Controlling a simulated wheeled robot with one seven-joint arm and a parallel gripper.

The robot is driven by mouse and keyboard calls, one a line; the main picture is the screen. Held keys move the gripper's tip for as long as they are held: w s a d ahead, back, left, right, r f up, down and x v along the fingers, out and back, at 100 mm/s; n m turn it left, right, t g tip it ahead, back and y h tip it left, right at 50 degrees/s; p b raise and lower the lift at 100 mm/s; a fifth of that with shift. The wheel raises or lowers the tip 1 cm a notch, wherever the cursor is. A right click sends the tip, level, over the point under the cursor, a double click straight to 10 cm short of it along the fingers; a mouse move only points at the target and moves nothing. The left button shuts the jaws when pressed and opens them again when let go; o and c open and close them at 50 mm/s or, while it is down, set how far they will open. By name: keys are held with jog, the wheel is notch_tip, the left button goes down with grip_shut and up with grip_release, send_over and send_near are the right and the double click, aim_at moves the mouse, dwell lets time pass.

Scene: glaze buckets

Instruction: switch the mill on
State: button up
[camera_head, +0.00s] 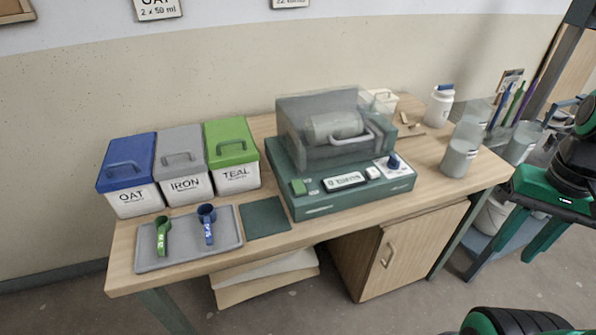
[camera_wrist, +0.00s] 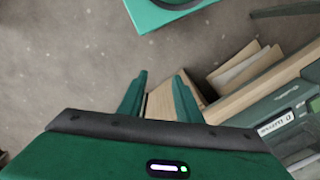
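The mill (camera_head: 325,204) stands on the table, a dark green box with a clear hinged cover down over a grey drum. Part of the mill also shows at the right edge of the wrist view (camera_wrist: 284,109). My gripper (camera_wrist: 160,76) is open, its two green fingers apart with nothing between them. In the head view it is at the right, beyond the table's right end, apart from the mill.
Buckets labelled OAT (camera_head: 138,197), IRON (camera_head: 187,186) and TEAL (camera_head: 236,176) stand left of the mill. A grey tray (camera_head: 185,254) holds a green and a blue scoop. Jars (camera_head: 459,155) stand at the table's right end. A dark green mat (camera_head: 266,218) lies beside the mill.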

jog(key=shift+w, duration=0.15)
jog(key=o, duration=0.3)
jog(key=shift+r, duration=0.15)
jog(key=w+a+r+n+t+h, duration=0.1)
jog(key=w+a+n, duration=0.15)
jog(key=w, duration=0.45)
jog(key=n+t+y, duration=0.2)
jog(key=n+t, duration=0.1)
jog(key=n, duration=0.4)
send_near(298, 184)
jog(key=x, duration=0.7)
jog(key=shift+w+f, duration=0.15)
jog(key=shift+f, duration=0.2)
jog(key=shift+c, duration=0.3)
